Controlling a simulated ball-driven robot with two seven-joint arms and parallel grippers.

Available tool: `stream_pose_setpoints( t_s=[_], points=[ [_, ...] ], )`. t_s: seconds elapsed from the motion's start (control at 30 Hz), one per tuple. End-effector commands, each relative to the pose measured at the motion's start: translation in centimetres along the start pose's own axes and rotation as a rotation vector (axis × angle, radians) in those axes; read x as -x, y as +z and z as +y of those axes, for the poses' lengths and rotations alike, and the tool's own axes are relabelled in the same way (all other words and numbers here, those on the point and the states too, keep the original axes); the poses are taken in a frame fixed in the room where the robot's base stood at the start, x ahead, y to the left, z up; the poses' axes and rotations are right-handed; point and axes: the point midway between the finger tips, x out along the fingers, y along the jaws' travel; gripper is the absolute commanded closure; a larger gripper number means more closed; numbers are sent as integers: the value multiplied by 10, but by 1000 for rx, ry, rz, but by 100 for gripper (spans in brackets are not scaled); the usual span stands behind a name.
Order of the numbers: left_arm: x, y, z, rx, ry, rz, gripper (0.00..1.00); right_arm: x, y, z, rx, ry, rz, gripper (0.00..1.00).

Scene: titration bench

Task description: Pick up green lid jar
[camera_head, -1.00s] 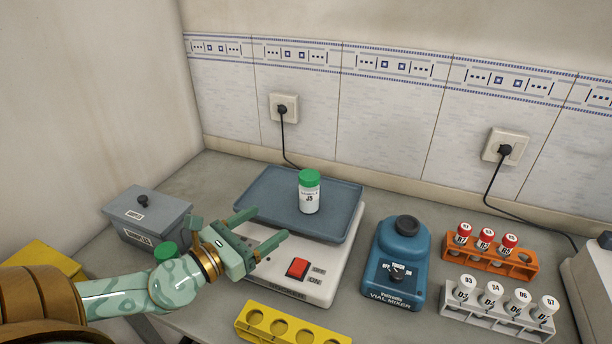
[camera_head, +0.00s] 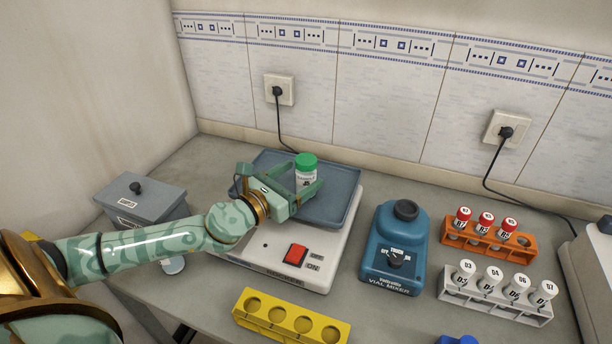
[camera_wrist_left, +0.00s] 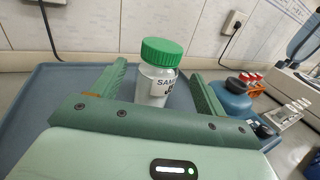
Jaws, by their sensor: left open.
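The jar with the green lid (camera_head: 306,163) and a white label stands upright on the blue-grey tray of the shaker. My left gripper (camera_head: 300,177) is open at the jar, with one finger on its near right side and the other towards its far left. In the left wrist view the green lid jar (camera_wrist_left: 160,70) stands between the two open fingers, with visible gaps on both sides. The gripper partly hides the jar's lower body in the head view. My right gripper is not in view.
The tray (camera_head: 335,205) sits on a white device with a red switch (camera_head: 295,255). A blue vial mixer (camera_head: 396,248), an orange rack (camera_head: 490,240) and a white rack (camera_head: 495,297) stand to the right. A yellow rack (camera_head: 291,319) is in front; a grey box (camera_head: 143,203) is left.

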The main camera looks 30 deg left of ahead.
Motion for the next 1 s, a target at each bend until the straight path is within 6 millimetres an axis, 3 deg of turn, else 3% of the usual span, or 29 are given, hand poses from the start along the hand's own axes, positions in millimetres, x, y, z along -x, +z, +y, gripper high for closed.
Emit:
stream_pose_setpoints(
  t_s=[0.3,0.6,0.63,0.8,0.9,1.0],
  points=[
    [-44,0,4,0,1,-3,26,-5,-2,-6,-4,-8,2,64],
    [-50,-1,4,0,0,0,26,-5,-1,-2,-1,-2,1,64],
    [-50,-1,4,0,0,0,29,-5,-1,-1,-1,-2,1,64],
    [-50,-1,4,0,0,0,76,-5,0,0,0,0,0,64],
    [-50,0,4,-1,1,-1,84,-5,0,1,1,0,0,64],
    [-50,0,4,-1,1,-1,84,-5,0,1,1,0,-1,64]
  ],
)
